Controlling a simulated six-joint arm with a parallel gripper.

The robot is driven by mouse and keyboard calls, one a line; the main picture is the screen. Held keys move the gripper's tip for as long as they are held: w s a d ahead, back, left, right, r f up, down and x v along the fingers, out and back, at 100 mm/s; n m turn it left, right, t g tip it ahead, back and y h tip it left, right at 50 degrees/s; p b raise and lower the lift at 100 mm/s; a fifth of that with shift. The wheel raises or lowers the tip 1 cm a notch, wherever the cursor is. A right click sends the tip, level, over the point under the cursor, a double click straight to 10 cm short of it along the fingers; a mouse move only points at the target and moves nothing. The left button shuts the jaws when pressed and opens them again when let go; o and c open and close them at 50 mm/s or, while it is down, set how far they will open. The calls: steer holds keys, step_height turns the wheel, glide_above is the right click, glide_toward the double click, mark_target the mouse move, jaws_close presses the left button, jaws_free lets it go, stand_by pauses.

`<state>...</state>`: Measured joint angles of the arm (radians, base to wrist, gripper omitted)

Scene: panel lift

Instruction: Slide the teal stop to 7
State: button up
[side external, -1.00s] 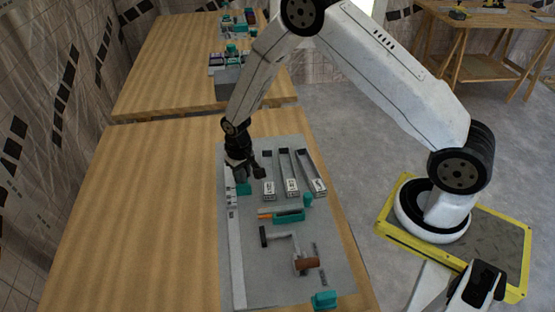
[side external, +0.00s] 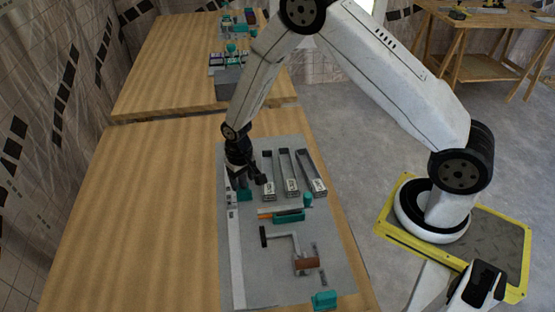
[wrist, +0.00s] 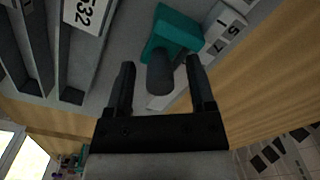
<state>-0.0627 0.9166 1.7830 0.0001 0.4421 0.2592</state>
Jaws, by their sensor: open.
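The teal stop (side external: 244,195) is by the far part of the long pale rail (side external: 237,260) at the panel's left side. In the wrist view the teal stop (wrist: 178,32) has a dark grey round knob (wrist: 160,76) pointing toward the camera. My gripper (wrist: 160,66) is open, with one finger on each side of the knob and visible gaps. In the side view my gripper (side external: 247,181) is down over the stop and partly hides it. A white number label (wrist: 222,30) beside the stop shows a 5 and a 7.
The grey panel (side external: 275,222) lies on a wooden table. Several slotted channels (side external: 291,175) stand right of my gripper. Nearer are a teal block with an orange piece (side external: 289,216), a crank with a brown handle (side external: 305,264) and another teal part (side external: 324,300). The table left of the panel is clear.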

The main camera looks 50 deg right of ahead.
mark_target(242, 176)
steer(key=shift+r, duration=3.9)
steer(key=shift+s+r, duration=0.1)
steer(key=shift+s+d+r, duration=0.1)
steer(key=shift+s+r, duration=0.05)
steer(key=shift+r, duration=0.05)
steer(key=s+d+r+n+t, duration=0.1)
steer(key=s+r, duration=0.3)
steer(key=s, duration=0.3)
steer(key=s+d+r+n+t, duration=0.1)
steer(key=s+r, duration=0.4)
steer(key=s, duration=0.3)
steer(key=shift+s+d+r+t, duration=0.2)
steer(key=shift+s+d+t, duration=0.05)
steer(key=shift+d+t, duration=0.05)
